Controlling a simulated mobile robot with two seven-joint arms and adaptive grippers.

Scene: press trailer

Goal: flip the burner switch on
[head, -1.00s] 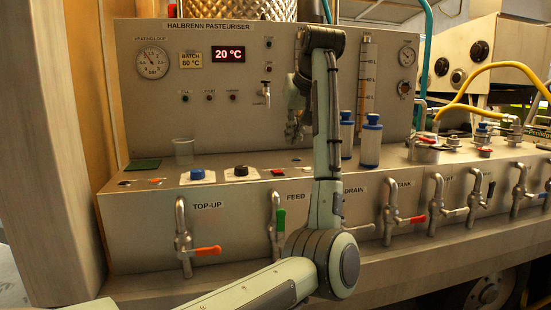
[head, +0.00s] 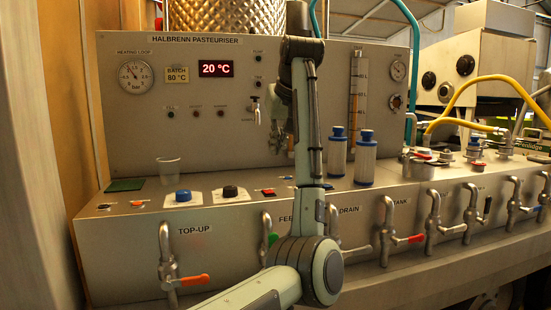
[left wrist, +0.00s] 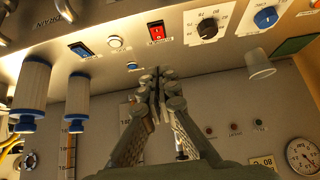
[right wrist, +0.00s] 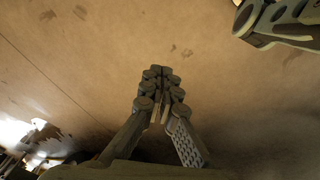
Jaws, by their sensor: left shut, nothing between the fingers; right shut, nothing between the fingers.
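A red rocker switch (left wrist: 157,33) on the sloping ledge of the pasteuriser shows in the left wrist view, where the panel appears upside down; its label is too small to read. It also shows in the head view (head: 268,192), to the right of the black knob. A blue rocker switch (left wrist: 80,49) sits beside it. I cannot read which one is the burner switch. My left gripper (left wrist: 156,78) is shut and empty, apart from the switches; in the head view it hangs above the ledge, partly behind my arm. My right gripper (right wrist: 160,78) is shut and empty, facing a plain brown surface.
The black knob (head: 230,192), blue knob (head: 183,196) and clear cup (head: 169,171) stand left of the red switch. Two blue-capped filters (head: 365,160) stand to the right. A small tap (head: 256,110) projects from the back panel. Valves line the front face.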

